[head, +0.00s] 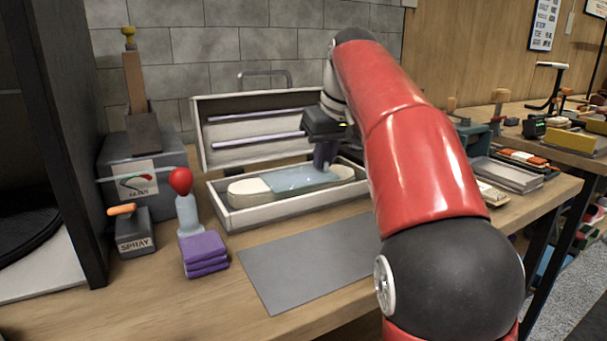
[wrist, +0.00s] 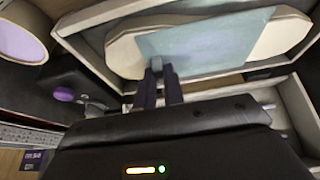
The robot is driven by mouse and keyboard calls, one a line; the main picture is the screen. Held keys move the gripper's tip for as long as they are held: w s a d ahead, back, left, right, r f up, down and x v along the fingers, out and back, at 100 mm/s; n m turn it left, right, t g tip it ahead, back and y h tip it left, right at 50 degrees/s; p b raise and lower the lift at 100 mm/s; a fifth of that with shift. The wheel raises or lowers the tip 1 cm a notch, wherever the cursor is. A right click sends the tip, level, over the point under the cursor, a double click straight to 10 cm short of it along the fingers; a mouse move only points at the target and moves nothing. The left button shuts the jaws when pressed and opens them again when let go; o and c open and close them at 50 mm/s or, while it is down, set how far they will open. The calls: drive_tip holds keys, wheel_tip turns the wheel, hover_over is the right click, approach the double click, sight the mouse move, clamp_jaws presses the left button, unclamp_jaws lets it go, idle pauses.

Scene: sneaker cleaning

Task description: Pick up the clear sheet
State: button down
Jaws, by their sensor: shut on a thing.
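The clear sheet (head: 300,179) is a pale blue, see-through rectangle. It lies across a cream sole-shaped piece (head: 247,190) inside an open white case (head: 262,212). My gripper (head: 324,158) points down at the sheet's right part in the head view. In the wrist view the sheet (wrist: 205,48) covers the middle of the cream piece (wrist: 125,52), and my fingertips (wrist: 158,66) are shut on the sheet's near edge. I cannot tell whether the sheet is lifted off the cream piece.
A grey mat (head: 305,262) lies bare in front of the case. Folded purple cloths (head: 204,254), a bottle with a red bulb (head: 183,200) and a spray box (head: 134,232) stand left. The raised lid (head: 225,143) stands behind. Grey trays (head: 505,173) lie right.

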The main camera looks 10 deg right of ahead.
drive_tip(key=shift+r, duration=0.1)
wheel_tip(320, 180, up, 8)
drive_tip(key=p, duration=0.3)
drive_tip(key=shift+w, duration=0.1)
drive_tip(key=shift+r, duration=0.9)
